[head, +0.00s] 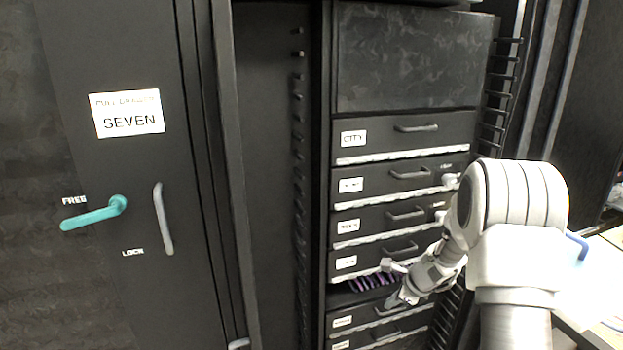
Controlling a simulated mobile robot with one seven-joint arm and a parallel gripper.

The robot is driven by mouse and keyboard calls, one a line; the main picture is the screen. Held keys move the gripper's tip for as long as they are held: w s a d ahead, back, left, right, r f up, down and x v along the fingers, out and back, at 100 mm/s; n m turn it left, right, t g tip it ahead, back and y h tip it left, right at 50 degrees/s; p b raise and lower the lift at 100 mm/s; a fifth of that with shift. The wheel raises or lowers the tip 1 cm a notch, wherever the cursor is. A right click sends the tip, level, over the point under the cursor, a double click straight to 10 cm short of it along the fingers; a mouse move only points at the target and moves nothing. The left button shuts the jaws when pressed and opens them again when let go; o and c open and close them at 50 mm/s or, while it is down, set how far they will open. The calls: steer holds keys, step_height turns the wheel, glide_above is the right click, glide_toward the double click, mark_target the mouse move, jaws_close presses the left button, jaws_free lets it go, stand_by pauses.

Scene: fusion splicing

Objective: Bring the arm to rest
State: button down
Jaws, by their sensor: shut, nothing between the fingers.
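My white arm comes in from the lower right and reaches toward the drawer stack. My gripper (391,285) is small in the head view, low in front of the stack, at the height of an opening that shows purple items (372,281). The fingers are shut with nothing seen between them. I cannot tell whether they touch the drawer fronts.
A black drawer stack (402,131) with handles and white labels stands in the middle. At left is a dark door labelled SEVEN (129,113), with a teal lever (95,214) and a grey handle (163,218). A bright worktop (603,270) lies at the right edge.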

steer(key=s+a+r+n+p, duration=0.1)
steer(key=s+a+r+n, duration=0.25)
steer(key=r, duration=0.45)
steer(key=s+a+r+n+p, duration=0.1)
steer(key=s+a+r+n, duration=0.1)
steer(key=s+r+n, duration=0.4)
steer(key=s+a+r+n+p, duration=0.1)
steer(key=s+a+r+n, duration=0.15)
steer(key=r, duration=0.65)
steer(key=s+r+n+h+p, duration=0.1)
steer(key=s+r+n, duration=0.3)
steer(key=s, duration=0.7)
steer(key=s+d+r+n+h+p, duration=0.1)
steer(key=s+r+n, duration=0.4)
steer(key=s, duration=0.6)
steer(key=shift+d+r+n+t+h+p, duration=0.15)
steer(key=shift+d+n+t+h+p, duration=0.35)
steer(key=shift+n, duration=0.8)
steer(key=shift+a, duration=0.25)
